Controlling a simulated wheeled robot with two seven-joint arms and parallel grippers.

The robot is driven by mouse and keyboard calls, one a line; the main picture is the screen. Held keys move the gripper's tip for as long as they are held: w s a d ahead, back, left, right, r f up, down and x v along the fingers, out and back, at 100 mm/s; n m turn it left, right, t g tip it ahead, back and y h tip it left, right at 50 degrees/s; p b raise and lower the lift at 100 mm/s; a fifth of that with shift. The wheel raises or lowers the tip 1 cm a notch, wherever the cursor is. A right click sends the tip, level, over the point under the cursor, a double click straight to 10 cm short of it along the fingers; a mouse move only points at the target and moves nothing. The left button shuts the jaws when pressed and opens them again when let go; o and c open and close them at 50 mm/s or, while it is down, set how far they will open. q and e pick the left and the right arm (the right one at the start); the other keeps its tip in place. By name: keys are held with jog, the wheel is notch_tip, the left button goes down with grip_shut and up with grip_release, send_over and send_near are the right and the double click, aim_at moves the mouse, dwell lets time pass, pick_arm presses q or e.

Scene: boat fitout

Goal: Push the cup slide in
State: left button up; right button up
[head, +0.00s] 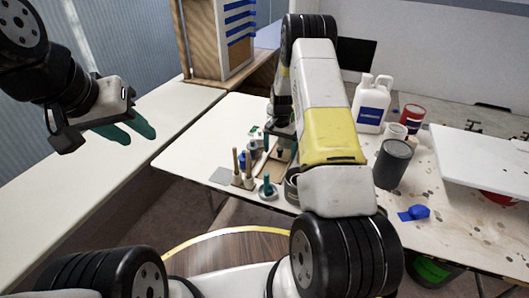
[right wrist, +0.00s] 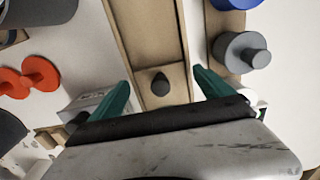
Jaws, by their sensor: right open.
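The cup slide looks like a long wooden channel (right wrist: 148,35) with raised side strips; in the right wrist view it runs from the top edge down toward my gripper. A small dark knob (right wrist: 159,86) sits at its near end. My right gripper (right wrist: 164,88) is open, its green fingertips on either side of the channel's end, with the knob between them; I see no grip on it. In the head view my right arm hides most of this gripper, and the wooden piece (head: 273,166) shows only partly. My left gripper (head: 128,130) hangs at the left, away from the table; its finger gap is unclear.
Orange round pieces (right wrist: 28,78) and a grey knobbed cylinder (right wrist: 241,52) flank the channel closely. Wooden-handled tools (head: 243,170) stand near the table's front edge. A grey can (head: 392,163), white jug (head: 373,103) and blue piece (head: 417,213) are to the right.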

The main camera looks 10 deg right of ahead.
jog(key=shift+r, duration=3.05)
jog(key=shift+r, duration=0.1)
